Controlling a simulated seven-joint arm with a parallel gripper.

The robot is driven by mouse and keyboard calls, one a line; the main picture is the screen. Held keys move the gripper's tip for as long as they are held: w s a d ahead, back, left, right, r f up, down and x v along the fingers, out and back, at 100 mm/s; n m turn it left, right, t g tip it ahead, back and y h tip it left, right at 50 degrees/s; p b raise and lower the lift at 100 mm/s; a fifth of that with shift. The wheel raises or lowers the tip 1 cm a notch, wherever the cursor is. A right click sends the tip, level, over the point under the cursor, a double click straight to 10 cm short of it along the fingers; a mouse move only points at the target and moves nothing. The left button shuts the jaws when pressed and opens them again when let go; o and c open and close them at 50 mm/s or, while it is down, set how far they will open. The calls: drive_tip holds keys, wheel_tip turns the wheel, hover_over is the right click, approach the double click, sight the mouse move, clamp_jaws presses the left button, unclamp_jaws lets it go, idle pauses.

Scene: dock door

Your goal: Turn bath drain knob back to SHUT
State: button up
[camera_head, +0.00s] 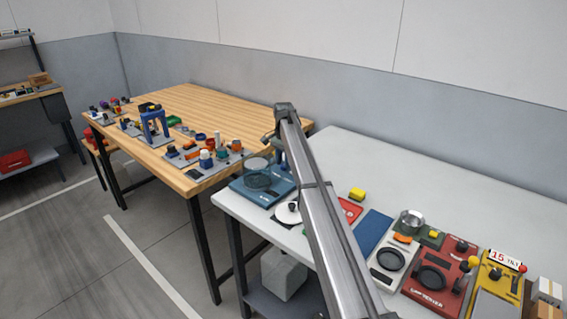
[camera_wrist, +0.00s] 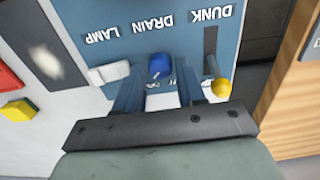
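The bath unit's blue panel (camera_wrist: 165,35) fills the middle of the wrist view, with LAMP, DRAIN and DUNK printed upside down. The blue drain knob (camera_wrist: 160,67) sits beside the DRAIN label. My gripper (camera_wrist: 160,84) is open, with one finger to each side of the knob in the picture and a visible gap between them. I cannot tell whether either finger touches it. Small lettering by the knob is partly hidden, so its setting is unreadable. In the head view the blue bath unit (camera_head: 250,193) stands at the white table's left end; my arm hides part of it and the knob.
A white lamp switch (camera_wrist: 108,72) and a yellow-tipped dunk lever (camera_wrist: 221,88) flank the knob closely. A white disc (camera_head: 287,213) lies right of the unit. The wooden table (camera_head: 190,105) stands to the left. The white table's back (camera_head: 400,165) is clear.

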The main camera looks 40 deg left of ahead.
drive_tip(key=shift+f, duration=0.5)
drive_tip(key=shift+c, duration=0.5)
clamp_jaws()
